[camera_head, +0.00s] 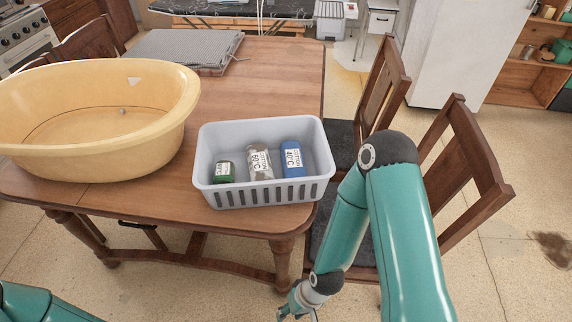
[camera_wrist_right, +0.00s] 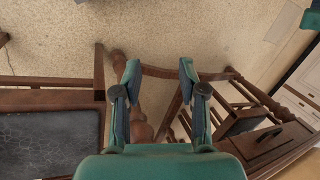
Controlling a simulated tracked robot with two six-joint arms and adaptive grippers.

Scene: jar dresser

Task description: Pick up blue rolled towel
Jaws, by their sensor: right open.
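The blue rolled towel (camera_head: 292,160) has a white label and lies in a light grey basket (camera_head: 262,195) on the wooden table, at the right end of the row inside. My right gripper (camera_head: 297,305) hangs low at the bottom of the head view, below the table top and well apart from the basket. In the right wrist view my right gripper (camera_wrist_right: 158,75) has its two fingers spread with nothing between them. The towel does not show in that view. Only a part of my left arm shows at the bottom left of the head view, and its gripper is out of view.
A grey towel (camera_head: 260,163) and a green one (camera_head: 224,172) lie beside the blue one. A yellow tub (camera_head: 95,165) stands left on the wooden table (camera_head: 275,85), with a folded grey cloth (camera_head: 185,48) behind. Chairs (camera_head: 470,165) stand close on the right.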

